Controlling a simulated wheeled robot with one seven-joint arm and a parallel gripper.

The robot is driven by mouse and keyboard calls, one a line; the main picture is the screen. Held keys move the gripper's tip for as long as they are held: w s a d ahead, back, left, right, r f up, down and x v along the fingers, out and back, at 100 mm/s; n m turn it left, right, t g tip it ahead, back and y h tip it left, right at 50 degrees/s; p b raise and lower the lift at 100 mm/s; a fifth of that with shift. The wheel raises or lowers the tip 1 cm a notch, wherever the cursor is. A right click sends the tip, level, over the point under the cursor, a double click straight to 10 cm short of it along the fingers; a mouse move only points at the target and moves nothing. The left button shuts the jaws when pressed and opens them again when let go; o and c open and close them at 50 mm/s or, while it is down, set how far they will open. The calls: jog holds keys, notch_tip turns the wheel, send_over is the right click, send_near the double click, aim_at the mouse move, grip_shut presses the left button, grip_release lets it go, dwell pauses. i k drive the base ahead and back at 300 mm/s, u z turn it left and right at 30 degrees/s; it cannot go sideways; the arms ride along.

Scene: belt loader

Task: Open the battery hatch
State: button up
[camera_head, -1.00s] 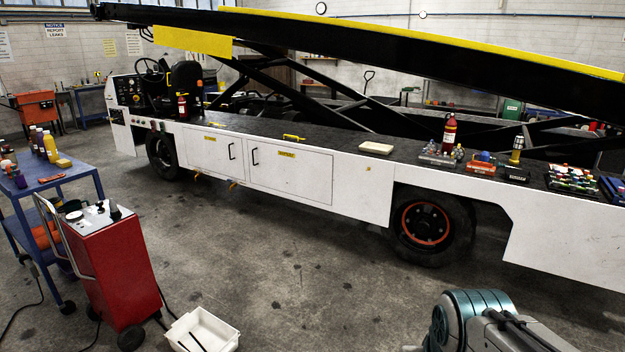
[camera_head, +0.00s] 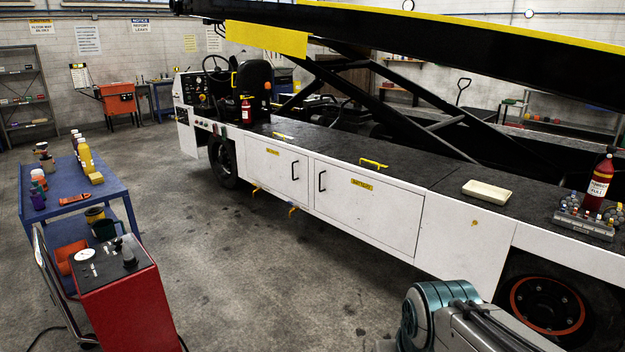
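The belt loader's white side has two shut hatches. The battery hatch (camera_head: 366,213) is the right one, with a yellow label that seems to read battery and a black handle (camera_head: 322,181) near its left edge. The other hatch (camera_head: 275,168) is to its left, with its own black handle at its right edge. Part of my arm shows at the bottom right, in front of and below the loader's side. My gripper is not in view.
A red cart (camera_head: 128,305) stands at the lower left beside a blue table (camera_head: 55,205) with bottles. The loader's front wheel (camera_head: 224,163) and rear wheel (camera_head: 546,305) flank the hatches. The concrete floor before the hatches is clear.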

aim_at(420, 171)
jog(key=i, duration=2.15)
jog(key=z, duration=0.4)
jog(key=i, duration=2)
jog(key=z, duration=0.4)
jog(key=i, duration=0.5)
jog(key=z, duration=0.1)
